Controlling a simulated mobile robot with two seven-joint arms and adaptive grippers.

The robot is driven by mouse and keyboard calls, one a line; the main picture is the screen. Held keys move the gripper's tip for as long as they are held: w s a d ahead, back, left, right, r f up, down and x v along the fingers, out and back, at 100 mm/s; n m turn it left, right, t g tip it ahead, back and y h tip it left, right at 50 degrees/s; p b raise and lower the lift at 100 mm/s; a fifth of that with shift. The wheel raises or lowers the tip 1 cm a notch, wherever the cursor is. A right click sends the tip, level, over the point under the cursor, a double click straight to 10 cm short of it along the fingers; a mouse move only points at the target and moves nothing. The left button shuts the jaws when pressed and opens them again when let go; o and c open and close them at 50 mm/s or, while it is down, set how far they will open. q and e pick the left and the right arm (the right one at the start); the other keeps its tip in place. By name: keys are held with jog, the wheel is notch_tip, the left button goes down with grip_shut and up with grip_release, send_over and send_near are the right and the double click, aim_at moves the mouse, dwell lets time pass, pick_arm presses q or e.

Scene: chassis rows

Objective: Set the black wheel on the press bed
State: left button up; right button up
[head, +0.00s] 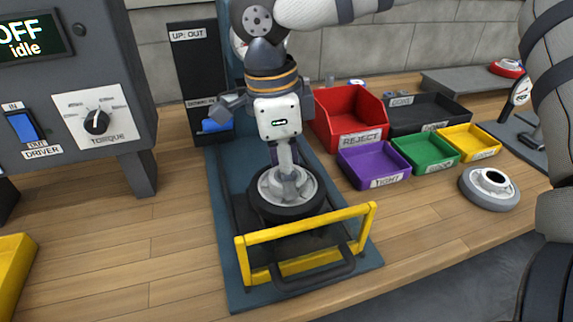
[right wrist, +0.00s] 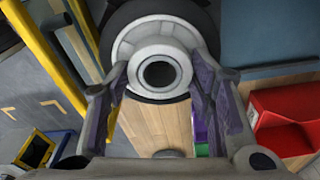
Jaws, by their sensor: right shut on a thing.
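The black wheel (head: 290,214), a black tyre with a pale grey hub, is over the press bed (head: 262,241), behind the raised yellow guard bar (head: 308,232). My right gripper (head: 287,180) points down and is shut on the wheel's hub. In the right wrist view the wheel (right wrist: 187,55) shows its round hub between the two fingers (right wrist: 160,88). The wheel looks about level. I cannot tell whether it touches the bed or hangs just above it. My left gripper is not in view.
Right of the press stand a red reject bin (head: 349,113) and purple (head: 373,164), green (head: 425,150), yellow (head: 470,142) and black (head: 430,113) trays. A grey wheel (head: 489,188) lies on the bench at right. A control box (head: 70,75) stands left.

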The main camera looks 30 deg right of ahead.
jog(key=shift+f, duration=0.75)
dwell(0.7)
jog(key=shift+f, duration=0.25)
jog(key=o, duration=1.6)
jog(key=shift+c, duration=0.2)
notch_tip(320, 180, up, 12)
jog(key=a, duration=0.1)
jog(key=shift+w+a, duration=0.15)
jog(key=shift+w, duration=0.1)
jog(key=shift+f, duration=0.1)
